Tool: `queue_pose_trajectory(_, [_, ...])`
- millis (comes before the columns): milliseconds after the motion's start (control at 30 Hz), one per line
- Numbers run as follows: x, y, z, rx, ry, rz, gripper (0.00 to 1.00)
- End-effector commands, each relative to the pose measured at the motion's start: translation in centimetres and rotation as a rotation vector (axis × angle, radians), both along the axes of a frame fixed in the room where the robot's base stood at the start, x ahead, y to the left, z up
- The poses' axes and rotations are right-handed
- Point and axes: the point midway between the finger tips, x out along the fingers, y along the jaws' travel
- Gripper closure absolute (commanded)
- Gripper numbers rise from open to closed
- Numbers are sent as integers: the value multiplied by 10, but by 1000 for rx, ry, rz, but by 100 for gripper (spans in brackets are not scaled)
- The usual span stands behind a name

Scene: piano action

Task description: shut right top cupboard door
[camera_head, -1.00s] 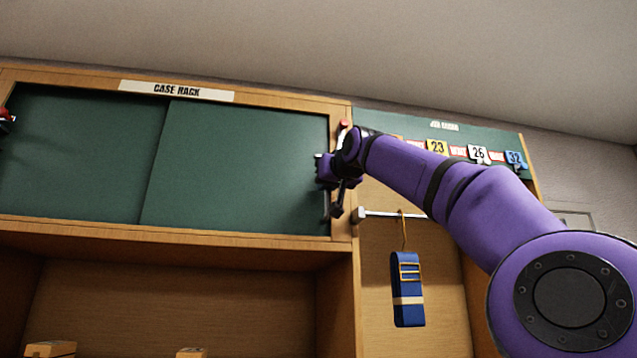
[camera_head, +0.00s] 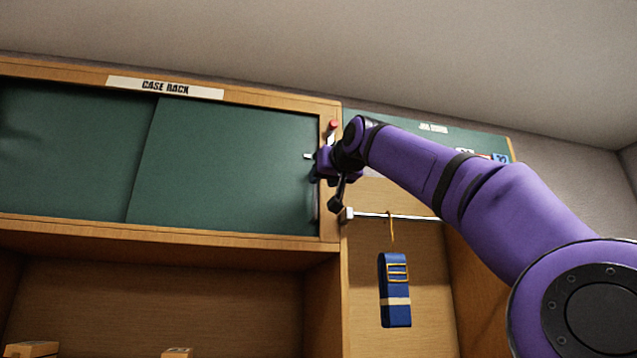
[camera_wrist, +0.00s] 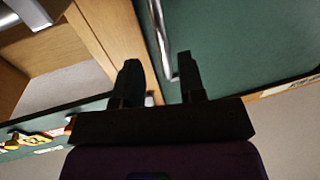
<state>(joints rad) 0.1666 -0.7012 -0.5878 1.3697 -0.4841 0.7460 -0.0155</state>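The right top cupboard door (camera_head: 225,165) is a green panel in the wooden case rack. Its right edge lies at the right frame post, with no gap that I can see. A green left panel (camera_head: 65,150) stands beside it. My gripper (camera_head: 324,180) is at the door's right edge, in front of the post. In the wrist view my gripper (camera_wrist: 160,75) has its two dark fingers apart. The door's metal bar handle (camera_wrist: 160,40) shows between the fingertips; I cannot tell whether they touch it. In the head view my gripper hides part of the handle.
A rail (camera_head: 395,215) with a hanging blue strap (camera_head: 395,290) is right of the cupboard, below my arm. A green tag board (camera_head: 430,133) is behind my arm. The open shelf below holds small boxes (camera_head: 33,349). A red-topped object (camera_head: 333,126) is above my gripper.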

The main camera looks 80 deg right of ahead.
Motion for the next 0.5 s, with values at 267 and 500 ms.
queue_pose_trajectory(267, [-29, 41, 0, 0, 0, -2, 63])
queue_pose_trajectory(500, [-38, 56, -1, -1, 1, -1, 63])
